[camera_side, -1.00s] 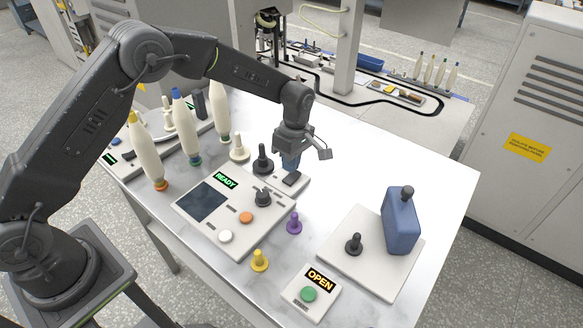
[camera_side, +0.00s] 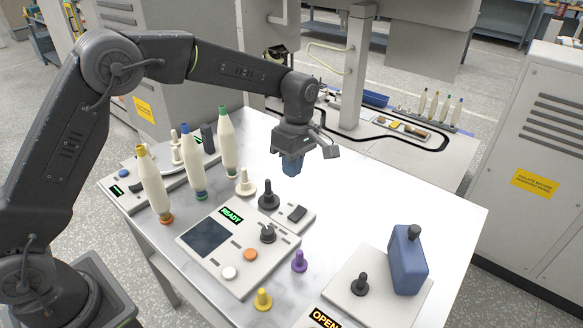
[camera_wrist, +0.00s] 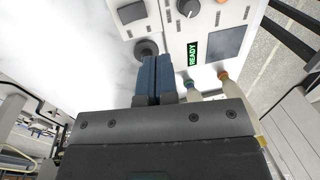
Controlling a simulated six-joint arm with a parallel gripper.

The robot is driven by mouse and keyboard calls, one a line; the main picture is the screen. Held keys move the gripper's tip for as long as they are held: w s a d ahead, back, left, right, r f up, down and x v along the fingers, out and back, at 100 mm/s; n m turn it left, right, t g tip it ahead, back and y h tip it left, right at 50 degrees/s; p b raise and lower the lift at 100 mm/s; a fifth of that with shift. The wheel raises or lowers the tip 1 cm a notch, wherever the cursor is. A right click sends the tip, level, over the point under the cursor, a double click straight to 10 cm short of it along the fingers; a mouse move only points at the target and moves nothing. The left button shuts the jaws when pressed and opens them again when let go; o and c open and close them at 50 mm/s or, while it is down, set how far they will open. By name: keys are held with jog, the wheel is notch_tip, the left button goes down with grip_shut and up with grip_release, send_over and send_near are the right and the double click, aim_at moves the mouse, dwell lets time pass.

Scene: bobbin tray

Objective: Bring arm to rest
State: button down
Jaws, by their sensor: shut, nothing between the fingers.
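My gripper (camera_side: 292,166) is above the table behind the control panel, fingers pointing down. Its blue fingers are together with nothing between them, also in the wrist view (camera_wrist: 156,62). The white table (camera_side: 400,205) lies below, and the fingertips are clear of it. The control panel (camera_side: 222,262) reads READY in green and has a black knob, an orange button and a white button. A small plate with a black switch (camera_side: 297,213) sits beside the panel, close below my gripper.
Several cream bobbins, one with a blue top (camera_side: 192,165), stand at the left. A black peg (camera_side: 268,196), a purple peg (camera_side: 299,262) and a yellow peg (camera_side: 263,299) stand around the panel. A blue bottle (camera_side: 408,262) stands on a white plate at the right. The back right of the table is clear.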

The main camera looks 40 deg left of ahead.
jog(key=s+a+r+m+t, duration=0.35)
jog(key=s+r+m, duration=0.45)
jog(key=s+r, duration=0.35)
jog(key=s+a+m+t, duration=0.2)
jog(key=s+m, duration=0.3)
jog(key=s, duration=0.3)
jog(key=s+a+m+t, duration=0.1)
jog(key=s+m+t, duration=0.1)
jog(key=s+m, duration=0.3)
jog(key=s+r, duration=0.1)
jog(key=s, duration=0.2)
jog(key=shift+s+a, duration=0.2)
jog(key=shift+a, duration=0.15)
